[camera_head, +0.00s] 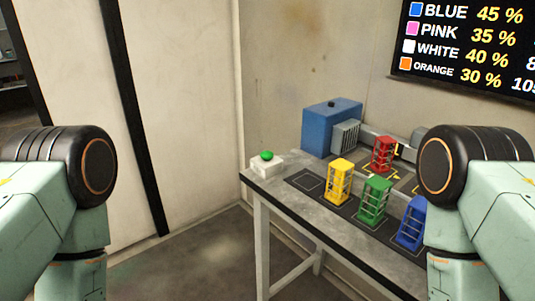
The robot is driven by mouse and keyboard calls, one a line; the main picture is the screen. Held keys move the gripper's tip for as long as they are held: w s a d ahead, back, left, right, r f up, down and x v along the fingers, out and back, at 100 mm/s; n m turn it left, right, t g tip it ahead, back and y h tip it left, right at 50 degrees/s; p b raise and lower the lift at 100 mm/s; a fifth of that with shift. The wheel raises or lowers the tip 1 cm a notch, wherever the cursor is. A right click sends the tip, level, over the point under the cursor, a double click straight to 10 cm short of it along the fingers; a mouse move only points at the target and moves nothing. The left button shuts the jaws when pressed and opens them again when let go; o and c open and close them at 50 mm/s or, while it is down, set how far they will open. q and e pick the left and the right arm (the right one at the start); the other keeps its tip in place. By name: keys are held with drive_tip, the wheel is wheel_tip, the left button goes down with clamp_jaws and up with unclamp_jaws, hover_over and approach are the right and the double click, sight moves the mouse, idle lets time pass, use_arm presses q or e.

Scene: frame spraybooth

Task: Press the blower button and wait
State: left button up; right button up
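A green button (267,155) on a white box (265,166) sits at the left end of the grey table (285,186). A blue blower-like unit (330,129) with a grey finned front (345,136) stands behind it, against the wall. A red frame (383,154) stands in front of that unit's right side. Yellow (341,182), green (374,201) and blue (411,222) frames stand in a row along the table's front. My two arms show at the left and right edges, well apart from the button. Both grippers are out of view.
A wall screen (470,45) at the upper right lists colours with percentages. An empty marked square (308,182) lies left of the yellow frame. The floor (190,265) left of the table is clear. My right arm covers part of the table's right side.

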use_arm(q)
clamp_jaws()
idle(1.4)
